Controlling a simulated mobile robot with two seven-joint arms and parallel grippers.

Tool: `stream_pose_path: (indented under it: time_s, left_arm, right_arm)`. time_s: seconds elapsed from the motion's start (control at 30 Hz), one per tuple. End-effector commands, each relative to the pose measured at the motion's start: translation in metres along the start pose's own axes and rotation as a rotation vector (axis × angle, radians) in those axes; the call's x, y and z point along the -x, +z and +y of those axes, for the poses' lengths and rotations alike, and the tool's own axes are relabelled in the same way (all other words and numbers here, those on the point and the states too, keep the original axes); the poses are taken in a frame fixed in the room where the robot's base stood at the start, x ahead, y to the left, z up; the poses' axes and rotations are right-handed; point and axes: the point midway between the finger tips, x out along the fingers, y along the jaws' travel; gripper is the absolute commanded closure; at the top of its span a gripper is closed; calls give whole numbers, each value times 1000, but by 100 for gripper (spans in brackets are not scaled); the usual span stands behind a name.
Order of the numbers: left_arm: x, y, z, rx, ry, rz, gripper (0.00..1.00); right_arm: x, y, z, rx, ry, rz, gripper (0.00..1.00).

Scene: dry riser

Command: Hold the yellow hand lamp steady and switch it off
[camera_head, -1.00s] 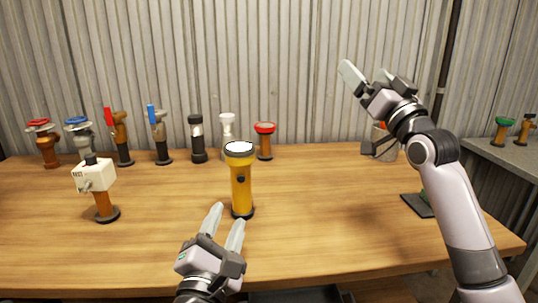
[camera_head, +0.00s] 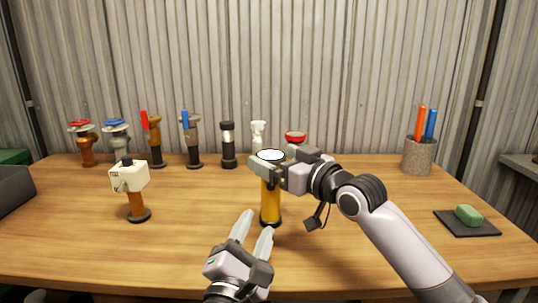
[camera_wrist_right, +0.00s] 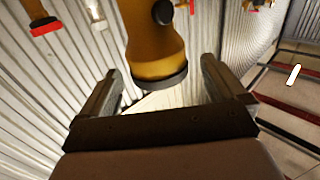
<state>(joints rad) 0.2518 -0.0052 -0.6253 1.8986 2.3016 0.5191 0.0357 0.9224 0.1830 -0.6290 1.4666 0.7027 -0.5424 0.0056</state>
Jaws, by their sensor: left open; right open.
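The yellow hand lamp (camera_head: 270,205) stands upright on the table, its round top lens showing bright white. My right gripper (camera_head: 283,161) is at the lamp's head and hides part of its upper body. In the right wrist view the lamp (camera_wrist_right: 152,45) appears inverted, with a dark round button (camera_wrist_right: 163,12) on its body. There the right gripper's fingers (camera_wrist_right: 160,78) are apart, one on each side of the lamp's head; contact cannot be told. My left gripper (camera_head: 255,222) is open and empty, low in front of the lamp's base.
Several valves and lamps stand in a row behind, including a red-topped one (camera_head: 295,137). A white box on a post (camera_head: 130,177) stands left. A pen cup (camera_head: 418,155) and a green block (camera_head: 468,215) on a dark mat are right.

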Motion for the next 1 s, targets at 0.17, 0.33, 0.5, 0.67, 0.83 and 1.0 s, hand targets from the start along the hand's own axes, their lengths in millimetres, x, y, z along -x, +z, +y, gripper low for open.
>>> stream_pose_path:
  time_s: [0.17,0.33,0.5,0.67,0.83,1.0]
  left_arm:
    - [0,0,0,0,0,0,57]
    - [0,0,0,0,0,0,57]
    - [0,0,0,0,0,0,57]
    - [0,0,0,0,0,0,57]
    - [0,0,0,0,0,0,57]
    - [0,0,0,0,0,0,57]
  right_arm:
    - [-21,-1,0,0,0,0,3]
    - [-34,0,0,0,1,1,3]
    - [-40,0,0,1,1,1,3]
    - [-40,0,0,1,1,1,3]
    - [-40,0,0,1,1,1,9]
    - [-40,0,0,1,1,1,65]
